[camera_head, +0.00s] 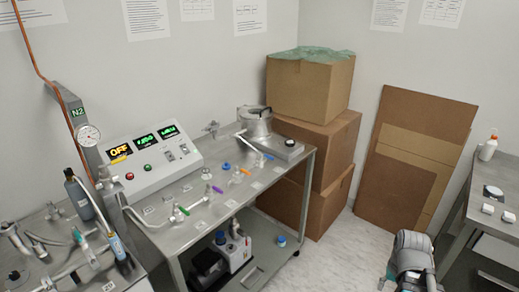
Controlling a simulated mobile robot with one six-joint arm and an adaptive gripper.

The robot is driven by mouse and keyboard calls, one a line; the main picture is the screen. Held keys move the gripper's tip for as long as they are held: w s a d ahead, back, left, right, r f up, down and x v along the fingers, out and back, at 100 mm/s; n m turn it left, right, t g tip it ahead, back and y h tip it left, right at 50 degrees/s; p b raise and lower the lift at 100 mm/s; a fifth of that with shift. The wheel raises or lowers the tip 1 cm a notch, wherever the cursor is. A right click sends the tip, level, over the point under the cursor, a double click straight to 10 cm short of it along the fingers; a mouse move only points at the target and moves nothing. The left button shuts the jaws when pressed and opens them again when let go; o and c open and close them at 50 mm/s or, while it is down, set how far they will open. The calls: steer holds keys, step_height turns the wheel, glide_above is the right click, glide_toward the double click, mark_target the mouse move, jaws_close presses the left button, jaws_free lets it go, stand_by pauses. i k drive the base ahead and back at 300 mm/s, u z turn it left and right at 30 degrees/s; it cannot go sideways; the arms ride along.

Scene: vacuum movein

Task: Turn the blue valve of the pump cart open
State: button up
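The pump cart (312,153) is a metal cart left of centre, with a row of coloured valve handles on its top. A small blue handle (268,156) lies at the right end of the row, by the metal chamber (256,122). A round blue knob (227,166) sits further left. An orange handle (246,171), a purple handle (217,189) and a green handle (183,210) are nearer the front left. How far the blue valve is turned is too small to tell. My arm shows at the bottom right, well apart from the cart. My gripper is not clearly visible there.
A control box (150,160) with green displays stands on the cart's back left. A pump (232,248) sits on the lower shelf. Cardboard boxes (318,140) are stacked behind the cart's right end. Tables flank both sides. Floor is clear between cart and right table (478,219).

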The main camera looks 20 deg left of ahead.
mark_target(260, 154)
steer(key=u, duration=0.3)
steer(key=i, duration=0.95)
steer(key=u, duration=0.35)
